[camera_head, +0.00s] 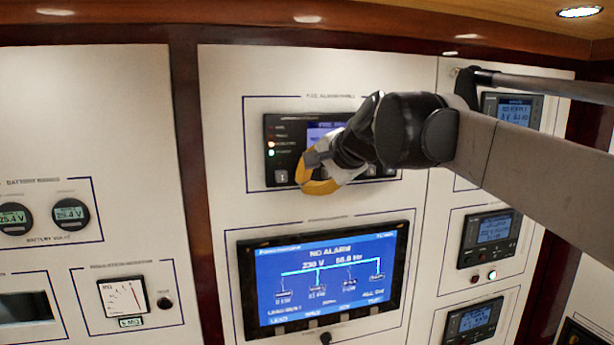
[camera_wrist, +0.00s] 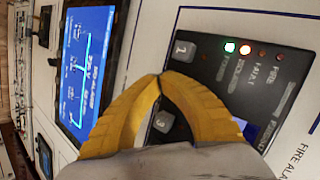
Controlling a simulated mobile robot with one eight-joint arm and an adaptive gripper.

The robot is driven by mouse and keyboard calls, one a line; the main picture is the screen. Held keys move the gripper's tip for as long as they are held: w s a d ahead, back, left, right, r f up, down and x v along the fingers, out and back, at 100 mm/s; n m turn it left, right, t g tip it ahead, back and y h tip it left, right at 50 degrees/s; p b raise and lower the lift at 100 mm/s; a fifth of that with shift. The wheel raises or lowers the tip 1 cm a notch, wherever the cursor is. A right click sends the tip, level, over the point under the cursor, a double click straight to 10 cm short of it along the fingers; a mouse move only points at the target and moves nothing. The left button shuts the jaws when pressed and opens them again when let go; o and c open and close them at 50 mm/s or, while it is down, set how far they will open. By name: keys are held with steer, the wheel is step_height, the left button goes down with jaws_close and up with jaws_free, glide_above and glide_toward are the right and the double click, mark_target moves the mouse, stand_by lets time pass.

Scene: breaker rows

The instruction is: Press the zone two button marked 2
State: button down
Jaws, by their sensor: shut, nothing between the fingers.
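The black fire alarm panel (camera_head: 285,124) is on the white wall, and it fills the right of the wrist view (camera_wrist: 225,62). Its button 1 (camera_wrist: 184,50) and button 3 (camera_wrist: 164,122) show in the wrist view; button 1 also shows in the head view (camera_head: 281,177). Button 2 is not visible; the spot between 1 and 3 is covered by my fingertips. My gripper (camera_wrist: 162,76) is shut and empty, its yellow fingers pointing at that spot. In the head view my gripper (camera_head: 306,182) is in front of the panel's lower edge. I cannot tell whether the tips touch.
A large blue display (camera_head: 325,275) reading NO ALARM is below the panel. Smaller meter panels (camera_head: 490,238) line the right side. Round battery gauges (camera_head: 70,214) and an analog meter (camera_head: 123,296) are at left. A dark wood post (camera_head: 190,170) separates the wall sections.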

steer(key=shift+s, duration=0.1)
stand_by(0.3)
steer(key=shift+s+d, duration=0.15)
steer(key=shift+s, duration=0.15)
steer(key=s, duration=0.2)
steer(key=s+d, duration=0.1)
steer(key=s, duration=0.2)
steer(key=shift+s+d, duration=0.3)
steer(key=shift+s, duration=0.05)
steer(key=shift+f, duration=0.1)
stand_by(0.4)
steer(key=s+d+f+n+h+b, duration=0.2)
steer(key=s+d+f+b, duration=0.4)
steer(key=f+b, duration=0.6)
steer(key=s+d+f+n+g+h+b, duration=0.1)
steer(key=s+d+f+b, duration=0.4)
steer(key=f, duration=2.7)
steer(key=s+d+f+n+g+h+b, duration=0.1)
steer(key=s+d+f+n+h+b, duration=0.2)
steer(key=s+f+b, duration=1)
steer(key=d+f+n+b, duration=0.2)
steer(key=d+f+b, duration=0.1)
steer(key=f+b, duration=0.4)
step_height(320, 180, down, 2)
steer(key=shift+s+d+f, duration=0.15)
steer(key=shift+d+f, duration=0.1)
steer(key=shift+d, duration=0.05)
